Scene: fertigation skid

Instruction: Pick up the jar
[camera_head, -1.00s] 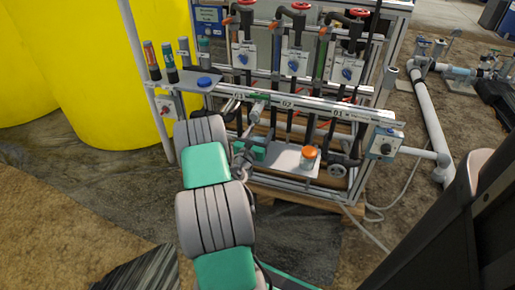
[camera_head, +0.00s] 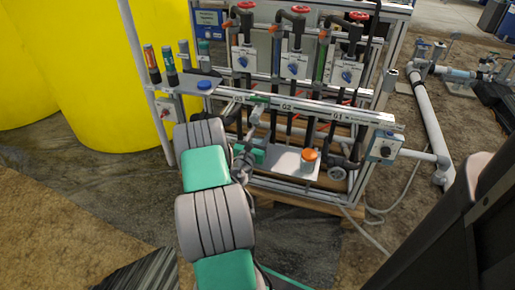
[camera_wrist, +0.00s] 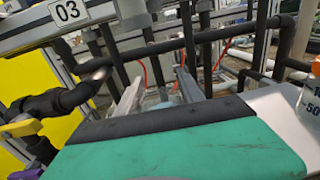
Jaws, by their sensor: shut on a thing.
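A jar with an orange lid (camera_head: 309,156) stands upright on the low grey shelf of the skid in the head view. A white container with dark printed numbers (camera_wrist: 312,100) is cut off at the right edge of the wrist view. My gripper (camera_wrist: 160,88) has two grey fingers pointing forward, with a narrow pale thing between them that I cannot identify. The fingers are to the left of the numbered container and apart from it. In the head view my gripper is left of the orange-lidded jar, mostly hidden by my arm.
A rail (camera_head: 300,106) with labels G3, G2 and G1 crosses above the low shelf (camera_head: 287,163). Dark pipes (camera_wrist: 200,38) stand close ahead. A blue-lidded container (camera_head: 204,85) sits on an upper left shelf. Yellow tanks (camera_head: 95,80) stand at left.

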